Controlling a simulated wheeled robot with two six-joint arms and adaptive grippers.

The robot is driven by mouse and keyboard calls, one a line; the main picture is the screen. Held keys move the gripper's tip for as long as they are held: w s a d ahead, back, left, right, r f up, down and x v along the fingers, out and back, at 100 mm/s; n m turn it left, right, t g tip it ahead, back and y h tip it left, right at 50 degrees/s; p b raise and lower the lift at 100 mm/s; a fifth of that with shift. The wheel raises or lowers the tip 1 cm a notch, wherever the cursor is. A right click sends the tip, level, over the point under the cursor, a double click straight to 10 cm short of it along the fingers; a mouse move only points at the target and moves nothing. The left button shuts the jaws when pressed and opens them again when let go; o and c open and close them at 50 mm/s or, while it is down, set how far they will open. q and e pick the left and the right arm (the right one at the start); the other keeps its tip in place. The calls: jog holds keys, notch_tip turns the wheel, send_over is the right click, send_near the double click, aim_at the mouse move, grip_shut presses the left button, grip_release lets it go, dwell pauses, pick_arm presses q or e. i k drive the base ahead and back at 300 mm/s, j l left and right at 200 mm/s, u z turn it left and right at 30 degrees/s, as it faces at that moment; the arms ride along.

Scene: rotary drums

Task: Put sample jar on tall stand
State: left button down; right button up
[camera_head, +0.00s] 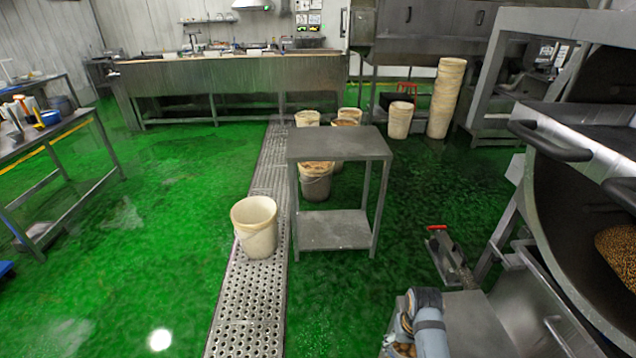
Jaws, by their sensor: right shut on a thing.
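My right gripper (424,308) is at the bottom edge, right of centre, seen from above and partly cut off by the frame. It is shut on what looks like the sample jar (404,338), of which only a small part with brown contents shows beside the gripper. A grey metal stand (340,144) with a flat, bare top and a lower shelf stands near the middle, farther away than the gripper. The gripper and jar are well apart from this stand. My left gripper is not in view.
A beige bucket (255,228) stands on the perforated floor drain (247,310) left of the stand. More buckets (316,182) are behind it. A large drum machine (580,250) fills the right side. A workbench (50,150) is at left. Green floor is open at left.

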aim_at(332, 144)
jog(key=i+j, duration=0.75)
jog(key=i, duration=0.15)
jog(key=i+j, duration=0.8)
jog(key=i, duration=0.1)
